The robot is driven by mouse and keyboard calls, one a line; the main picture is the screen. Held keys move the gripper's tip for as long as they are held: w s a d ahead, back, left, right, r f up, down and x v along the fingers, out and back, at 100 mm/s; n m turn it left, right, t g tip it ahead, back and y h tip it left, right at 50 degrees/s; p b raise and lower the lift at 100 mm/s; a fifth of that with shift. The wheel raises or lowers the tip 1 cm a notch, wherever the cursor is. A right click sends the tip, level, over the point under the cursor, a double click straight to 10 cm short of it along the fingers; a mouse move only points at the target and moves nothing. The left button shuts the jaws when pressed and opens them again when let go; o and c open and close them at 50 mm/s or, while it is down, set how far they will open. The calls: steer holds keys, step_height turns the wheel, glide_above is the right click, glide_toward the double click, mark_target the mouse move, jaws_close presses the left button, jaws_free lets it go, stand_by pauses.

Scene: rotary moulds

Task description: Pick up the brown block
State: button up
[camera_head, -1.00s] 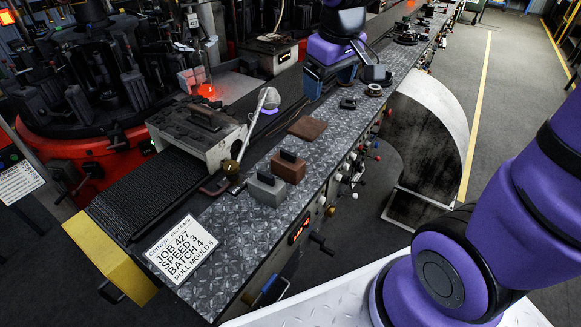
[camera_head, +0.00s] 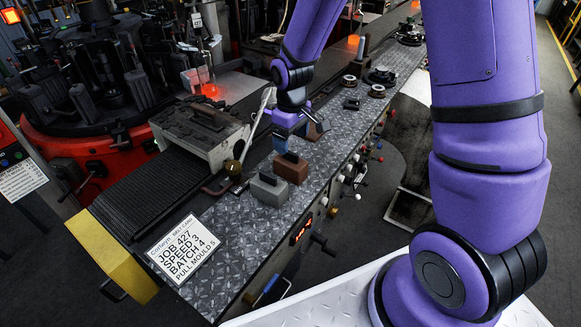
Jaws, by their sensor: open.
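The brown block (camera_head: 290,172) stands on the diamond-plate bench top, with a dark handle-like piece on its top. It sits just behind and to the right of a grey block (camera_head: 267,192) of similar shape. My gripper (camera_head: 298,136) is open and empty, pointing down above and just behind the brown block. Its near finger shows close to the block's back top edge in the picture. I cannot tell the exact height between them. A flat brown plate (camera_head: 314,133) behind is mostly hidden by my gripper.
A lamp-like arm (camera_head: 254,128) with a brass base stands left of the blocks. A grey machine housing (camera_head: 199,134) is behind it. A white job card (camera_head: 183,247) lies at the front left. Small black parts and rings (camera_head: 377,90) lie farther along the bench.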

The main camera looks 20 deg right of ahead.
mark_target(290, 152)
steer(key=shift+s+a+f, duration=0.1)
steer(key=shift+f, duration=1.85)
steer(key=shift+s+a+f, duration=0.1)
steer(key=shift+f, duration=1.8)
steer(key=c, duration=1.3)
steer(key=shift+w, duration=0.1)
steer(key=shift+c, duration=1.1)
steer(key=shift+r, duration=0.15)
